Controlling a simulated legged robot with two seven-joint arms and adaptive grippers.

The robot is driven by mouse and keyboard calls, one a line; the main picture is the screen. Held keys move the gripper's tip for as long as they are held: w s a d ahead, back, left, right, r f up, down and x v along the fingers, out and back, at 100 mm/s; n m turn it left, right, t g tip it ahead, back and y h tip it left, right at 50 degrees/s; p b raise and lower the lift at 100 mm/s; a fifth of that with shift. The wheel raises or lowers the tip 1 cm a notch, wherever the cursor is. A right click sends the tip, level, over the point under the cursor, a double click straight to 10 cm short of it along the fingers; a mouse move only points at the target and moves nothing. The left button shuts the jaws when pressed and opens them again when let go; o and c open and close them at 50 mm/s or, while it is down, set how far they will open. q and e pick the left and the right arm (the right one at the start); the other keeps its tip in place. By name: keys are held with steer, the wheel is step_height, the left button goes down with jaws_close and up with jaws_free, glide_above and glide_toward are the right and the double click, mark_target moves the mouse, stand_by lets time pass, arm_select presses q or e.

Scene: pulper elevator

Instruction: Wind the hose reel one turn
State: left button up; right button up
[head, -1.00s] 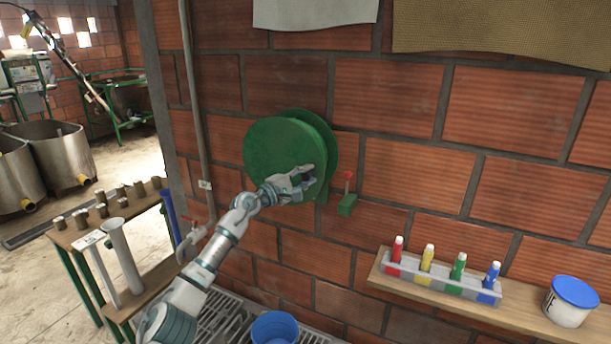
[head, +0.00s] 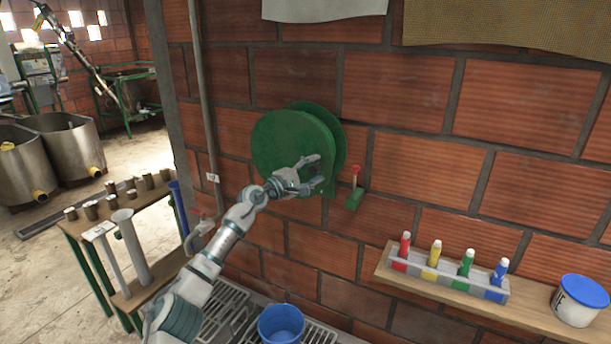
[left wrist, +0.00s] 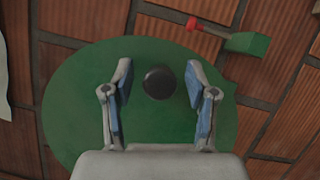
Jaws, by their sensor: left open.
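The green hose reel (head: 284,143) is mounted on the brick wall, with two round green discs one behind the other. My left gripper (head: 318,172) is in front of the reel's lower right part. In the left wrist view the reel's disc (left wrist: 75,105) fills the middle. A dark round handle knob (left wrist: 160,83) stands between the two open fingers of my left gripper (left wrist: 158,78), with a gap on each side. The knob is not clear in the head view. My right gripper is not in view.
A green bracket with a red-topped lever (head: 355,190) sits on the wall right of the reel. A wooden shelf (head: 450,290) holds colored bottles and a blue-lidded tub (head: 580,298). A blue bucket (head: 281,325) stands below. A table with cylinders (head: 100,222) is at left.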

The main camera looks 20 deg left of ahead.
arm_select(q)
steer(key=v, duration=1.1)
steer(key=shift+s+a+f, duration=0.2)
